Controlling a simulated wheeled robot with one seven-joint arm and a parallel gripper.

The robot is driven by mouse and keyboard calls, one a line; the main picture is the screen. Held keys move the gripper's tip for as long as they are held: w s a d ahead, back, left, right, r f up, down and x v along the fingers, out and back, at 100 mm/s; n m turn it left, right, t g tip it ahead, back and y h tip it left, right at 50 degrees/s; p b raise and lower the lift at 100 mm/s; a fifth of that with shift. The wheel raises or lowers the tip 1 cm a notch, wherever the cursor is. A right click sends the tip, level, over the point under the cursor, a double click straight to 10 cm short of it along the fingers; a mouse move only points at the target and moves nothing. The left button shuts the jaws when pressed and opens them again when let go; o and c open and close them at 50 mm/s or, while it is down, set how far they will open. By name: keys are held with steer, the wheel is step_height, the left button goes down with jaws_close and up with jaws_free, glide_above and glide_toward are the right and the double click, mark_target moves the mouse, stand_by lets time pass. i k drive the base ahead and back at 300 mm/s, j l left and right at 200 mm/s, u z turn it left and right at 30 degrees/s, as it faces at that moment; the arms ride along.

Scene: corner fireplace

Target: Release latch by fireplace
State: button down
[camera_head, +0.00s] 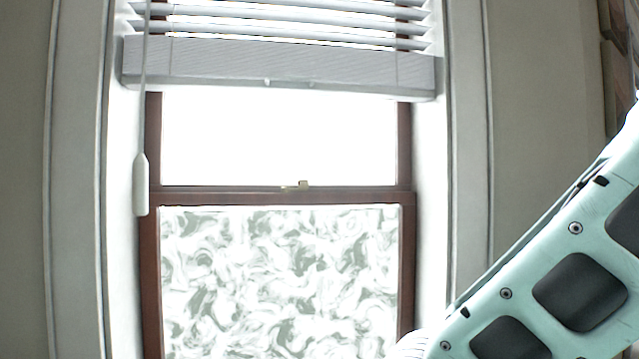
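A small brass-coloured latch (303,185) sits on the dark wooden meeting rail (350,196) of a sash window, near the middle. It is small in the view, and I cannot tell whether it is locked or released. The upper pane (280,135) is bright white. The lower pane (280,280) has a frosted swirl pattern. My arm, pale green with dark pads, crosses the lower right. My gripper is not in view. No fireplace can be clearly made out.
A raised grey blind (280,62) hangs across the window top. Its wand (141,180) hangs down at the left in front of the frame. Grey trim and plain wall (545,120) flank the window. Brickwork (618,60) shows at the upper right edge.

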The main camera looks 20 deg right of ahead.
mark_target(302, 184)
steer(key=i+l+z, duration=0.55)
steer(key=i+l, duration=0.15)
steer(key=i, duration=0.1)
